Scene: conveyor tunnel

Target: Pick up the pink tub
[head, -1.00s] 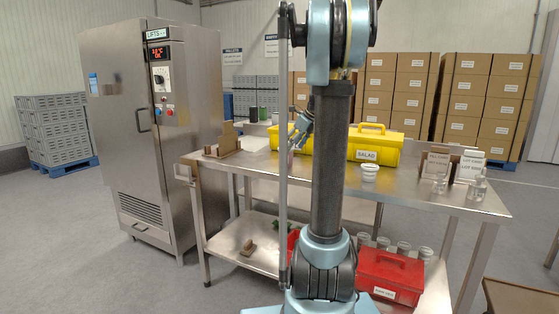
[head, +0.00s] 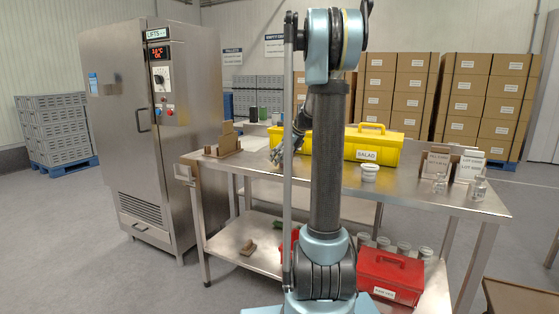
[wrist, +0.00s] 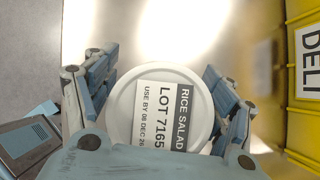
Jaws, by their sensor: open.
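In the wrist view, a round tub with an off-white lid (wrist: 121,105) sits between my fingers. Its label reads "RICE SALAD LOT 7165". I see it from above, and no pink side shows. My gripper (wrist: 160,88) is open, with one finger on each side of the lid; I cannot tell whether either touches it. In the head view, my gripper (head: 276,157) is low over the steel table (head: 420,190), left of my arm. The tub cannot be made out there.
A yellow box (head: 390,148) labelled "SALAD" stands close to the right of my gripper. A small white tub (head: 369,173) is in front of it. A brown stand (head: 225,145) is to the left. Bottles and cards crowd the right end. A red box (head: 390,275) is on the lower shelf.

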